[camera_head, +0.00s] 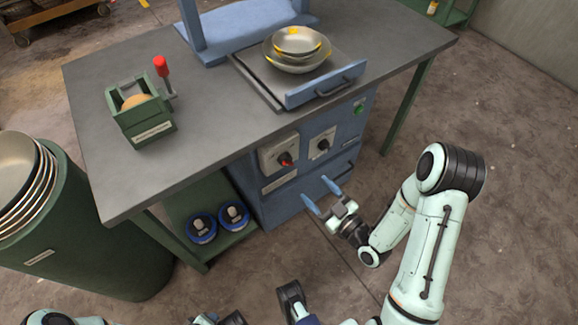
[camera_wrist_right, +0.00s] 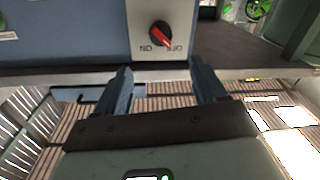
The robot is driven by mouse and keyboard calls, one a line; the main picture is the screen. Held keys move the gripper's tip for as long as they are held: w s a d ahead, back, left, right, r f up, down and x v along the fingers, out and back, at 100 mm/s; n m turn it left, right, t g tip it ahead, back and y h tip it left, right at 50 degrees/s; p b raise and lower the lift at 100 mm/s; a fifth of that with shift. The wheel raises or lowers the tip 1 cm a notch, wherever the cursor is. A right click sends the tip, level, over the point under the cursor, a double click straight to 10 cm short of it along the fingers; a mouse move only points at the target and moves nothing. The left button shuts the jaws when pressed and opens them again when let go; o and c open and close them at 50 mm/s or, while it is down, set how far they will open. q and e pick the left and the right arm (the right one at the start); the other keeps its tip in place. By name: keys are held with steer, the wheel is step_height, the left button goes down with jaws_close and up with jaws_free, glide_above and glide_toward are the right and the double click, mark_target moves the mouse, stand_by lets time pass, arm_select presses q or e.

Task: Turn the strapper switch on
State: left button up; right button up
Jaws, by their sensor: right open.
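A blue-grey machine front under the table carries two switch panels. The left panel (camera_head: 270,155) has a red-marked knob (camera_head: 285,160); the right panel (camera_head: 315,152) has a dark knob (camera_head: 323,145). I cannot tell from labels which is the strapper switch. In the right wrist view one dark knob (camera_wrist_right: 160,35) shows, its red pointer towards the OFF mark; the lettering appears upside down. My right gripper (camera_head: 320,194) is open and empty, in front of and below the panels, apart from both. Its fingers (camera_wrist_right: 161,72) point towards the knob.
A blue drawer-like bar (camera_head: 325,85) juts at the table edge. A green drum (camera_head: 80,250) stands at left.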

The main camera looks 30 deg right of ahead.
mark_target(290, 164)
steer(key=w+b, duration=0.1)
steer(key=w, duration=0.3)
steer(key=w+a, duration=0.1)
steer(key=w, duration=0.3)
steer(key=w+a+b, duration=0.1)
steer(key=w, duration=0.3)
steer(key=shift+b, duration=0.3)
arm_select(q)
steer(key=f, duration=0.1)
steer(key=a+f, duration=0.1)
steer(key=f, duration=0.1)
steer(key=s+a+f, duration=0.1)
steer(key=shift+f, duration=0.3)
arm_select(e)
steer(key=c, duration=1.1)
arm_select(q)
steer(key=shift+w, duration=0.1)
arm_select(e)
steer(key=shift+o, duration=0.2)
